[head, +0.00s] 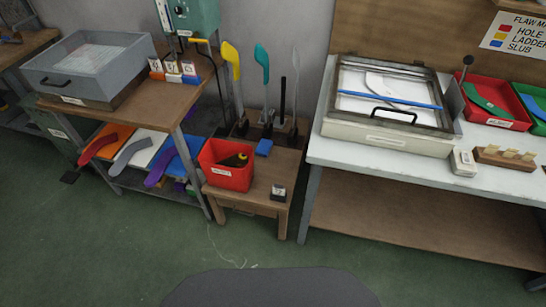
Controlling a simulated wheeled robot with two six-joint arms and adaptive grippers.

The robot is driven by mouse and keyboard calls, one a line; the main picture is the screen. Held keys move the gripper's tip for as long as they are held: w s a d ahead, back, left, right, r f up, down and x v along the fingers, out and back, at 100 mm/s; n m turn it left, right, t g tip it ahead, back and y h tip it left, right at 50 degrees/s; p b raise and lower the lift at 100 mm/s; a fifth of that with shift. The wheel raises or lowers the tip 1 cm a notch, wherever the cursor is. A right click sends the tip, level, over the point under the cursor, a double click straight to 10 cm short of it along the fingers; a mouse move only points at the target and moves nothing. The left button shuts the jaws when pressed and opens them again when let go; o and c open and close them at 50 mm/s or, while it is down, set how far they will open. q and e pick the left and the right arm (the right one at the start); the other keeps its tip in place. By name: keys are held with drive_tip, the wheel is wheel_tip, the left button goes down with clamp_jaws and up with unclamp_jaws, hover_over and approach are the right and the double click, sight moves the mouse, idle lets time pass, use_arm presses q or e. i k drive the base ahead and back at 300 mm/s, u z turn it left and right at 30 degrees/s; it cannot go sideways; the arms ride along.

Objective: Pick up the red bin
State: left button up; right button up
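A red bin (226,179) stands upright on a low wooden stand (262,185) near the middle of the head view. It has a white label on its front, and a dark and yellow object sits inside. A second red bin (499,117) stands on the white table at the right, with a green curved piece in it and a label on its front. Neither of my grippers shows in the head view.
A wooden bench (150,105) with a grey box (88,92) stands left, colored sock shapes on its shelf. Upright tools (233,62) stand behind the red bin. The white table (345,158) holds a lidded case (385,137).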

sight(239, 179)
drive_tip(key=z, duration=0.5)
drive_tip(key=i, duration=0.95)
drive_tip(key=z, duration=0.1)
